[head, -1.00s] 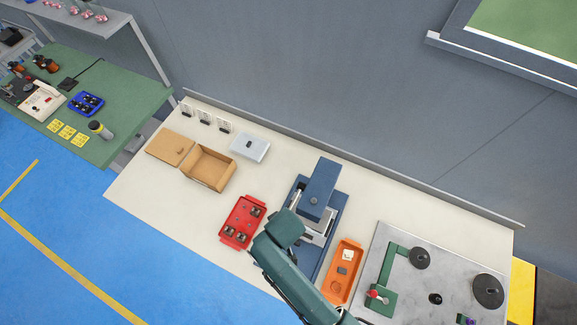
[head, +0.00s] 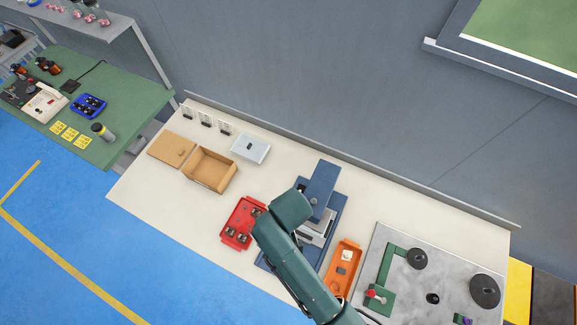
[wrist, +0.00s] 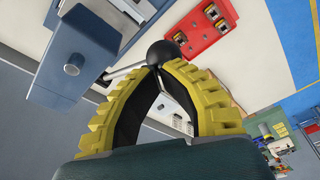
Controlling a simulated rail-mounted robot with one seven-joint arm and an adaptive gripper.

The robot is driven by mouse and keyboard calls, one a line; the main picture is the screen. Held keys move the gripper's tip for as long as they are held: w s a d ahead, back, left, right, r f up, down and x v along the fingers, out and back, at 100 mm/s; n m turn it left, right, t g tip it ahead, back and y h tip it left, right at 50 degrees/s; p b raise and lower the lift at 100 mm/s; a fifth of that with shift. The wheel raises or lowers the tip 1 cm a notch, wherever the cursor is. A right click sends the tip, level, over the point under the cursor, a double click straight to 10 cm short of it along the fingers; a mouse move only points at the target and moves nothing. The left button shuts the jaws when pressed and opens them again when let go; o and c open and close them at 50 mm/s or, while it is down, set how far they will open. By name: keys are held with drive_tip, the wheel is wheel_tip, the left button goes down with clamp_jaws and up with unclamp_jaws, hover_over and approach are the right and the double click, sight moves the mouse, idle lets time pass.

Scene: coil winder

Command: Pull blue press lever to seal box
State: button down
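The blue press (head: 322,185) stands on the pale bench, partly hidden by my arm in the head view. In the wrist view its blue head (wrist: 85,50) is at upper left. A thin metal lever rod (wrist: 125,71) runs from beside it to a black ball knob (wrist: 164,53). My gripper's (wrist: 159,67) yellow ribbed fingers arch together, their tips nearly meeting right at the knob; contact is unclear. My gripper is hidden in the head view. An open cardboard box (head: 222,184) is left of the press, with a flat lid (head: 170,149) beside it.
A red tray (head: 229,236) with small parts lies left of the press, and an orange tray (head: 332,286) lies to its right. A grey plate with green fixtures (head: 455,262) fills the right end. The wall runs behind the bench.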

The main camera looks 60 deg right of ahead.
drive_tip(key=shift+w+d+r, duration=0.1)
drive_tip(key=shift+d+r, duration=0.4)
drive_tip(key=shift+r, duration=0.2)
drive_tip(key=shift+d+r, duration=0.5)
drive_tip(key=shift+r, duration=0.15)
drive_tip(key=v, duration=0.4)
drive_tip(key=w+v, duration=0.1)
drive_tip(key=v, duration=0.1)
drive_tip(key=shift+d, duration=0.25)
drive_tip(key=shift+w+a, duration=0.1)
drive_tip(key=w+a+r+n+t, duration=0.2)
drive_tip(key=w+a+r+t, duration=0.5)
drive_tip(key=r, duration=0.5)
drive_tip(key=w+a+r+n+t, duration=0.2)
drive_tip(key=w+a+r+t, duration=0.15)
drive_tip(key=w+r, duration=0.7)
drive_tip(key=s+a+r+t, duration=0.1)
drive_tip(key=s+r+t, duration=0.3)
drive_tip(key=r, duration=0.8)
drive_tip(key=s+a+r+t, duration=0.2)
drive_tip(key=s+r+t, duration=0.2)
drive_tip(key=r, duration=0.7)
drive_tip(key=shift+r+n+t, duration=0.3)
drive_tip(key=shift+r+t, duration=0.05)
drive_tip(key=shift+t, duration=0.4)
